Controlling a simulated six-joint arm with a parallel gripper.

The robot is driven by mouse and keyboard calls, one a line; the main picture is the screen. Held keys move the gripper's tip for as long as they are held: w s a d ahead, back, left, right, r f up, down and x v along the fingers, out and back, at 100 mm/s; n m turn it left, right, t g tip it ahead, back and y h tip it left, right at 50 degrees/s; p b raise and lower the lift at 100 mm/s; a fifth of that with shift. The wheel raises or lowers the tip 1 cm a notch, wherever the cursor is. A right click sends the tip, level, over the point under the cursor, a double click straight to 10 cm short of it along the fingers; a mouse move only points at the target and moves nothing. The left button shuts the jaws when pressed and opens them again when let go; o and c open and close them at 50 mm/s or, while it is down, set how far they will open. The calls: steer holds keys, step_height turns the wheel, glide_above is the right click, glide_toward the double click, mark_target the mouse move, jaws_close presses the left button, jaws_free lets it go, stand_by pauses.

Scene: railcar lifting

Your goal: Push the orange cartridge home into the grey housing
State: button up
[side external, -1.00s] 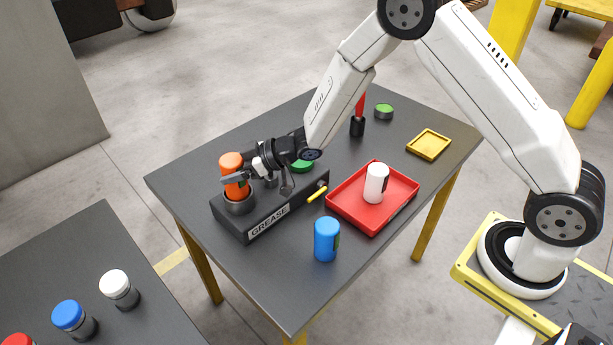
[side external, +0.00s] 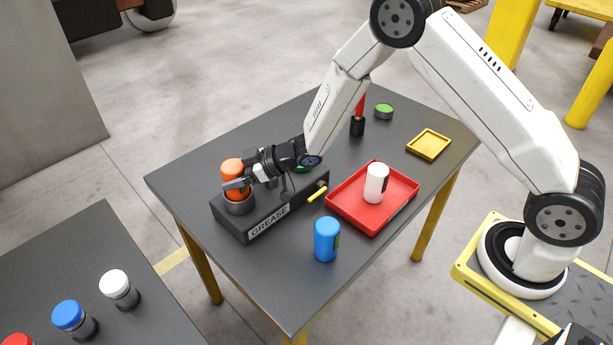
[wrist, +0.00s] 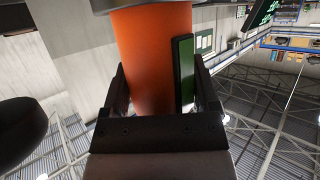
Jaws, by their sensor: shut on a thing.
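The orange cartridge (side external: 232,168) stands upright at the left end of the dark grey housing marked GREASE (side external: 262,221). Its lower end is inside the round collar (side external: 239,205) there; how deep it sits cannot be seen. My gripper (side external: 237,184) reaches in from the right and is shut around the cartridge just above the collar. In the wrist view the orange cartridge (wrist: 149,60) fills the space between my fingers (wrist: 160,98), with a dark green label strip on its right side.
A red tray (side external: 347,208) holding a white cylinder (side external: 376,183) lies right of the housing. A blue cylinder (side external: 327,239) stands in front. A yellow lever (side external: 317,195) sticks out of the housing. A yellow tray (side external: 429,145), a green-topped puck (side external: 383,111) and a red-handled tool (side external: 358,125) are farther back.

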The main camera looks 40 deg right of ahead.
steer(key=shift+f, duration=0.4)
steer(key=o, duration=1.3)
steer(key=v, duration=0.7)
steer(key=shift+s+d+r, duration=0.2)
steer(key=shift+s+d, duration=0.05)
steer(key=shift+d, duration=0.15)
